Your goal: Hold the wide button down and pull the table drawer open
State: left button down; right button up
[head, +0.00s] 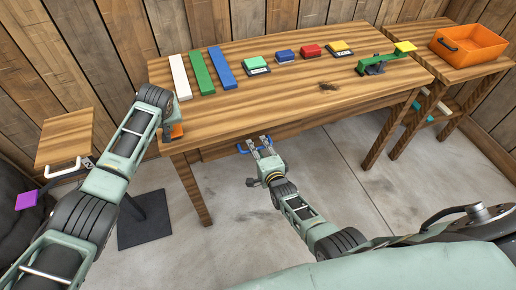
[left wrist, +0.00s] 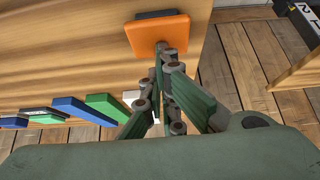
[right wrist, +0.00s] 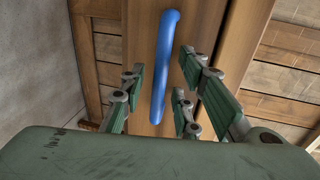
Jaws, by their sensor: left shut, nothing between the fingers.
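The wide orange button (head: 177,131) sits on a dark base at the near left corner of the wooden table (head: 300,90). In the left wrist view, the shut, empty fingers of my left gripper (left wrist: 164,50) meet the face of the orange button (left wrist: 155,33); how far it is pressed I cannot tell. The drawer (head: 222,150) under the tabletop has a blue bar handle (head: 243,149). My right gripper (head: 260,149) is open at the drawer front. In the right wrist view, the blue handle (right wrist: 163,75) lies between its spread fingers, with gaps on both sides. The drawer looks closed.
White, green and blue bars (head: 202,73), several small coloured blocks and a green device (head: 382,60) stand on the table. An orange crate (head: 468,46) is on a side table at right. A small stand (head: 65,137) is at left. The floor before the drawer is clear.

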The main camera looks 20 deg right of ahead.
grip_shut()
dwell(0.6)
